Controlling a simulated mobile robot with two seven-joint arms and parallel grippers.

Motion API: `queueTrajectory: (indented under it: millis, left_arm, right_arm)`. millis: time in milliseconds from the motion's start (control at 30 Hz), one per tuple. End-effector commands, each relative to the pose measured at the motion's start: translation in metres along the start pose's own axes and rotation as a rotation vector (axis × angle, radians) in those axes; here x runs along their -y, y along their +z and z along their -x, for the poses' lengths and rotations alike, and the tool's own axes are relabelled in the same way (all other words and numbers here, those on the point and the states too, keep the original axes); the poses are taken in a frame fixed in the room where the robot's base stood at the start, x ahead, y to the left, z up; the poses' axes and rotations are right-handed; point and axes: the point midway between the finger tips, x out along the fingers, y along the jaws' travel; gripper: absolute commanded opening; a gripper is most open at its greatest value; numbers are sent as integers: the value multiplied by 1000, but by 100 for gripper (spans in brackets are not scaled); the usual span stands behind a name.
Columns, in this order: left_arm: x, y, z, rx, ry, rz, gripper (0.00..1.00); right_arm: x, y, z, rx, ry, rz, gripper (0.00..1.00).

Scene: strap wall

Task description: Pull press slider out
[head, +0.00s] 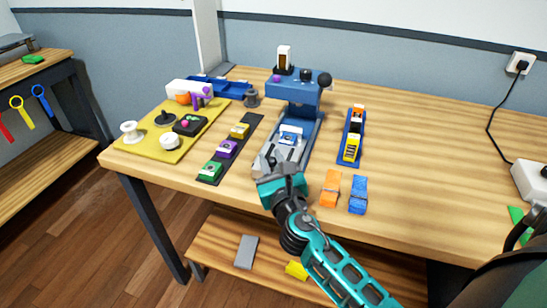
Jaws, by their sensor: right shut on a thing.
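The blue press (294,92) stands on the wooden table, with a black knob on its right side. Its slider (270,158) shows as a grey piece at the front of the press base, with a blue-and-white part (290,135) behind it under the press head. My right gripper (281,173) is at the slider's front end, near the table's front edge, and is shut on it. The fingertips and the gripped part are mostly hidden by the gripper body. My left gripper is out of view.
Left of the press, a dark strip (217,168) holds green, purple and yellow blocks. A blue tray (345,158) is to the right. Orange (331,189) and blue (358,195) clips lie near the front edge. A yellow mat (150,157) with parts is at left.

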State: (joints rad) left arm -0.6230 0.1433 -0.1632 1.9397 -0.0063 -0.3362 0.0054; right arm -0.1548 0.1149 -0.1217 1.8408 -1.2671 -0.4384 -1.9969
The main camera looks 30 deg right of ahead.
Motion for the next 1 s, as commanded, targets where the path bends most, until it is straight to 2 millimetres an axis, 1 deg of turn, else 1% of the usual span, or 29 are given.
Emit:
queueTrajectory:
  millis: [33, 67, 200, 300, 533, 667, 767, 1000]
  left_arm:
    - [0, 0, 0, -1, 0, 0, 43]
    - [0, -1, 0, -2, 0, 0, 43]
    - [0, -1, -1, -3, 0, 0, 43]
    - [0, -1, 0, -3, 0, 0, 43]
    - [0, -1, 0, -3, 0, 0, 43]
    - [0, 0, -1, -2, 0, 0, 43]
    - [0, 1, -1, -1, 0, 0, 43]
    - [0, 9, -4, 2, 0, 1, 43]
  right_arm:
    - [-4, -2, 3, -5, 11, -3, 0]
    - [-4, -2, 3, -6, 11, -3, 27]
    - [-4, -2, 2, -5, 11, -3, 40]
    - [-3, -2, 2, -4, 9, -2, 48]
    - [-2, -2, 2, -3, 7, -1, 48]
    - [-2, -3, 10, -5, 7, -1, 48]
    - [-2, -3, 25, -6, 8, -1, 48]
    - [-2, -4, 76, -7, 8, -2, 48]
